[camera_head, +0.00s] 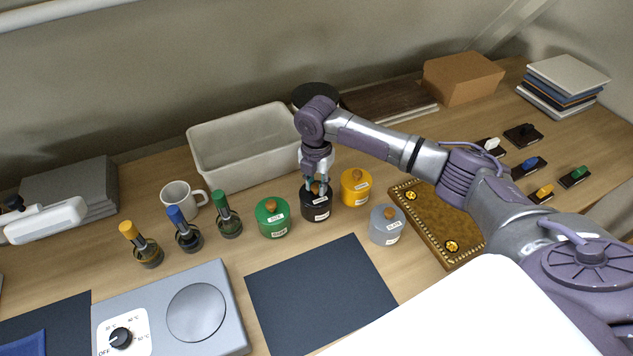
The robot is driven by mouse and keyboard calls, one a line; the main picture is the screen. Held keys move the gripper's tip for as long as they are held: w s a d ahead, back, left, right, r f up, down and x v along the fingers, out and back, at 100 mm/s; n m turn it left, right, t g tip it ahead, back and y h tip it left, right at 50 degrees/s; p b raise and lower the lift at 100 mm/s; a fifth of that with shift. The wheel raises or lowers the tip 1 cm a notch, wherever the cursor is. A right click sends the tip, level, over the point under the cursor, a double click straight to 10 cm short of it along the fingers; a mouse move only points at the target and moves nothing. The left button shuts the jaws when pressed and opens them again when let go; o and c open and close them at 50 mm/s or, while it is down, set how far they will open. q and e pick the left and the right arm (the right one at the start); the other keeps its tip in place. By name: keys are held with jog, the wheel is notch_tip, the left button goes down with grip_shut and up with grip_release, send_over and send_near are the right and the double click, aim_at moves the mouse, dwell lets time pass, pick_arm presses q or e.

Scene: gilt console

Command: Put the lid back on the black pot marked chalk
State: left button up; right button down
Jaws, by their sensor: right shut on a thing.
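The black pot (317,208) stands among the other pots, between the green pot (274,222) and the yellow pot (355,190). It has a pale label, too small to read surely. My right gripper (317,184) comes down from above, shut on the wooden knob of the black pot's lid (315,192). The lid appears to be at the pot's mouth; I cannot tell whether it is fully seated. The fingers partly hide the knob. My left gripper is not in view.
A grey pot (386,226) stands at the right, near a gilt-edged board (431,244). A beige bin (245,150) is behind. Bottles with coloured tops (229,218), a mug (181,199) and a hotplate (170,312) are at left. A dark mat (318,292) lies bare in front.

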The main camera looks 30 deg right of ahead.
jog(key=shift+f+p, duration=0.15)
jog(key=shift+p, duration=0.7)
dwell(1.8)
dwell(0.4)
jog(key=c, duration=0.9)
grip_release()
jog(key=shift+o, duration=0.4)
jog(key=o, duration=0.4)
jog(key=shift+o, duration=0.2)
jog(key=shift+r+p, duration=3.55)
